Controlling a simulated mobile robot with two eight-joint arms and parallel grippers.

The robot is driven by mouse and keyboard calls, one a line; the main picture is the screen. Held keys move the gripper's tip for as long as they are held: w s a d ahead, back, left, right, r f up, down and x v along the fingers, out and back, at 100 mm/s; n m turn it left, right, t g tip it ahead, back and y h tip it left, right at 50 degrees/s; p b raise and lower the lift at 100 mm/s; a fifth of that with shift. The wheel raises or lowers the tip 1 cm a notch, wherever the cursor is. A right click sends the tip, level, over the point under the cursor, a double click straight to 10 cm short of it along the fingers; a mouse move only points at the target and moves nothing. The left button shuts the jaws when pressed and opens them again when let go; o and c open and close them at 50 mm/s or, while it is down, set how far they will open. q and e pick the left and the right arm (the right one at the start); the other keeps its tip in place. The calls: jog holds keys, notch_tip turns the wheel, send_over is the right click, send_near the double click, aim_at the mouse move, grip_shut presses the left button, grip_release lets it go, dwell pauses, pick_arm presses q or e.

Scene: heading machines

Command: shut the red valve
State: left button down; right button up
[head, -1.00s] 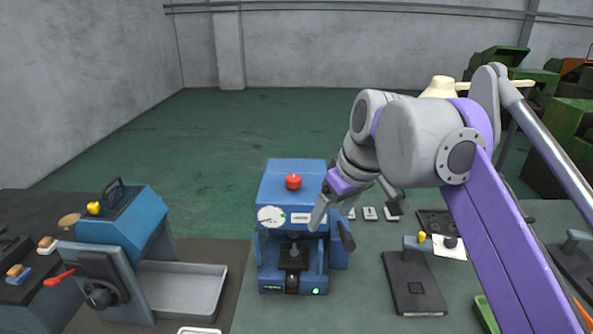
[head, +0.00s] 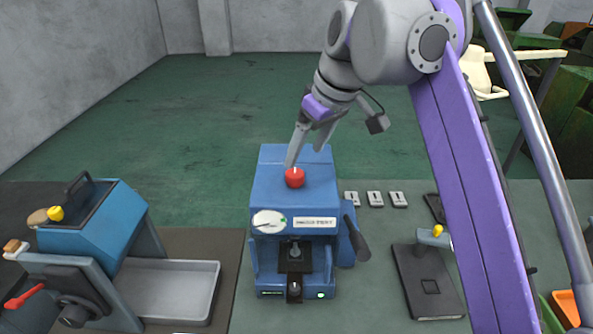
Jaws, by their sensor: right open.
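The red valve (head: 295,178) is a round red knob on top of the blue machine (head: 268,202) in the middle of the head view. My right gripper (head: 306,151) reaches down from the upper right, its fingers apart and empty. One fingertip lies in front of or at the top of the red knob in the picture; I cannot tell whether it touches. The other finger is to the right, above the machine's back edge. My left gripper is not in view.
A white dial (head: 268,221) and a dark side handle (head: 357,240) are on the blue machine. Left stands another blue machine (head: 95,230) with a red lever (head: 24,296) and a grey tray (head: 172,289). A dark stand (head: 428,283) with a yellow knob is at right.

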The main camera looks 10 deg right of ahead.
aim_at(295, 173)
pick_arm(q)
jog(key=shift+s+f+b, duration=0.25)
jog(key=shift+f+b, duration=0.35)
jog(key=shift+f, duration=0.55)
pick_arm(e)
jog(key=x, duration=0.7)
jog(key=shift+w, duration=0.1)
grip_shut()
